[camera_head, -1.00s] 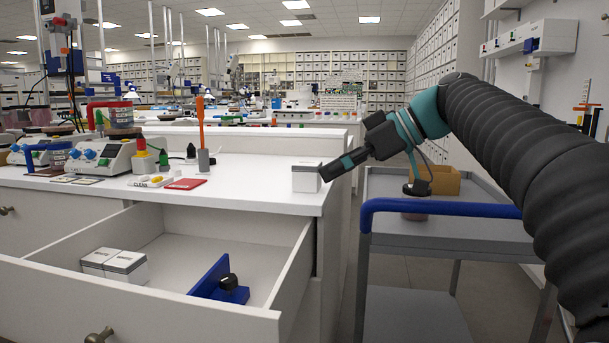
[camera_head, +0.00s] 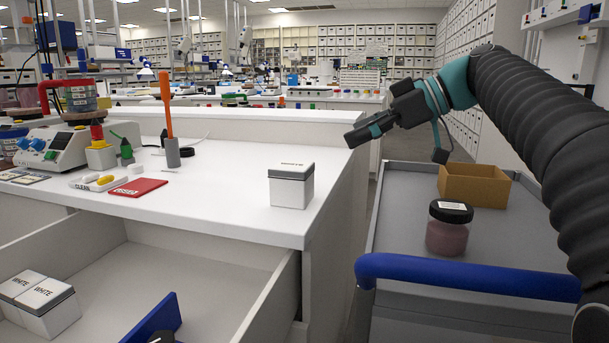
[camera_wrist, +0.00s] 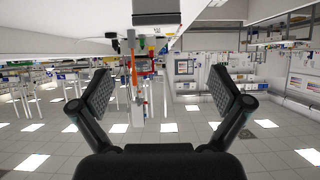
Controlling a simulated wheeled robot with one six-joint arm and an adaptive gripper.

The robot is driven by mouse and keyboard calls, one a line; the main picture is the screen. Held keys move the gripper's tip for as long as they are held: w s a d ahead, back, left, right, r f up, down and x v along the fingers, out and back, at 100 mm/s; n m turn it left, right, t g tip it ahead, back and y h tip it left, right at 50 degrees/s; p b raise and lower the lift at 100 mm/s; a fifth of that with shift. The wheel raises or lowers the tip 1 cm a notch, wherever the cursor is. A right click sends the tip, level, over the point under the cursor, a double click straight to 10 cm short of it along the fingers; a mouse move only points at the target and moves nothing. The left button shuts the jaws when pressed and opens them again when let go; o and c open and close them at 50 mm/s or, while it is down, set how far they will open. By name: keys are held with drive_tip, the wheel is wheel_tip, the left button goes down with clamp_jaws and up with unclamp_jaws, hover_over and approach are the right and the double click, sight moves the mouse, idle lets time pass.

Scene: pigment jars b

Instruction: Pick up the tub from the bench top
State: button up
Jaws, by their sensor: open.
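The tub (camera_head: 291,186) is a white square box with a grey seam and a lid lettered WHITE. It stands upright on the white bench top (camera_head: 230,213), near its right front corner. The upside-down wrist view shows what looks like the tub (camera_wrist: 157,9) at the top edge, partly cut off, beyond the fingertips. My gripper (camera_head: 362,133) is to the right of the tub and higher in the head view, apart from it. The wrist view shows its two fingers (camera_wrist: 164,92) spread wide with nothing between them.
An open drawer (camera_head: 190,270) below holds two similar white tubs (camera_head: 40,302) and a blue object (camera_head: 158,318). A grey cart (camera_head: 405,205) at right carries a dark-lidded jar (camera_head: 449,228) and a cardboard box (camera_head: 474,185). A red card (camera_head: 137,187) and instruments stand left; bench around the tub is clear.

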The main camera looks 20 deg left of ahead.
sight(293, 164)
drive_tip(key=x, duration=0.8)
drive_tip(key=shift+a+f, duration=0.1)
drive_tip(key=shift+a, duration=0.1)
drive_tip(key=shift+f+x, duration=0.2)
drive_tip(key=shift+x, duration=2.55)
drive_tip(key=shift+w+d, duration=0.15)
drive_tip(key=c, duration=1.3)
drive_tip(key=shift+r, duration=0.15)
drive_tip(key=shift+c, duration=0.2)
